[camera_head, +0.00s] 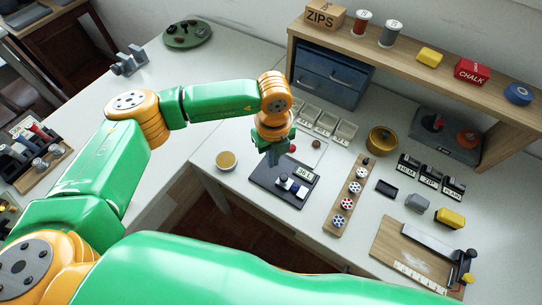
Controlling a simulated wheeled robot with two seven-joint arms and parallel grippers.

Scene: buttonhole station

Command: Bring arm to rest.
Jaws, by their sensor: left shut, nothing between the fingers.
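My left arm comes in from the left, green with orange joints, and bends down at its orange wrist. My left gripper (272,157) points down and is shut and empty. It hangs over the back left part of the black scale (262,184), which has a small lit display. Whether the fingertips touch anything below is hard to tell. Small dark and white pieces (291,187) lie on the scale, to the right of the gripper. My right gripper does not show.
A wooden strip with several spools (343,204) stands right of the scale. A brass bowl (381,140) and small light bins (326,123) are behind. A raised wooden shelf (400,62) bounds the back. A round tan-topped dish (226,160) is left. The left tabletop is mostly clear.

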